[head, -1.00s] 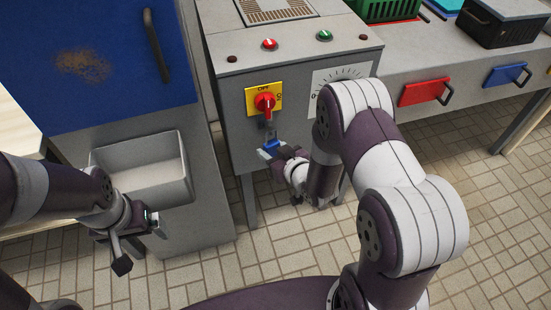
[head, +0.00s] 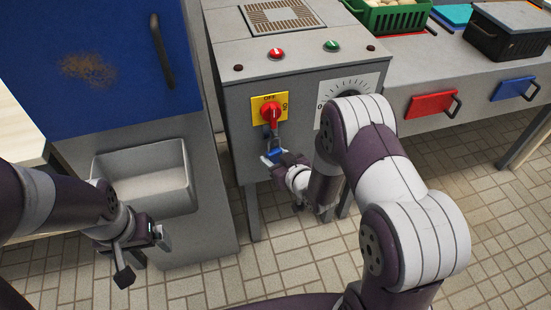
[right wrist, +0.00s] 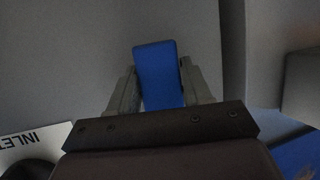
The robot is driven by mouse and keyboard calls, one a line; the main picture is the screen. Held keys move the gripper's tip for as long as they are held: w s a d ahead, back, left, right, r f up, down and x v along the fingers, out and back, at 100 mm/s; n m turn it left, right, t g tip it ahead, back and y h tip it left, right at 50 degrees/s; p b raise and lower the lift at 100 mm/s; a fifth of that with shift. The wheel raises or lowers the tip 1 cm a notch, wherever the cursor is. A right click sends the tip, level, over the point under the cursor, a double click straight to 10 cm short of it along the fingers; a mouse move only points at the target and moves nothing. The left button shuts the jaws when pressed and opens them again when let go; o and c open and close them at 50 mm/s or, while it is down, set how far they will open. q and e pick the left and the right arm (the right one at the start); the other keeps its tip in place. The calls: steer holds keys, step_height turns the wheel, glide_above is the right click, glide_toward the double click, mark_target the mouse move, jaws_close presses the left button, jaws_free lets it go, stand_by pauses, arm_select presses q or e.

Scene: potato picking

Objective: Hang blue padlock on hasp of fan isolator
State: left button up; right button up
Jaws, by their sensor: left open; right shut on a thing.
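The fan isolator is a red rotary switch (head: 271,114) on a yellow plate (head: 258,104) on the grey cabinet front. A small grey hasp (head: 275,131) hangs just below the switch. The blue padlock (head: 273,153) is right under the hasp, held in my right gripper (head: 277,159). In the right wrist view the padlock (right wrist: 156,75) stands between the two fingers of my right gripper (right wrist: 156,85). Whether its shackle is through the hasp I cannot tell; the shackle is too small to make out. My left gripper (head: 143,245) is open and empty, in front of the grey bin.
A grey open bin (head: 145,205) is fixed below the blue panel (head: 95,60) at the left. A dial (head: 347,88) is partly hidden by my right arm. Red (head: 432,105) and blue (head: 513,88) drawer fronts are at the right. Tiled floor lies below.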

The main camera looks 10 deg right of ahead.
steer(key=o, duration=1.2)
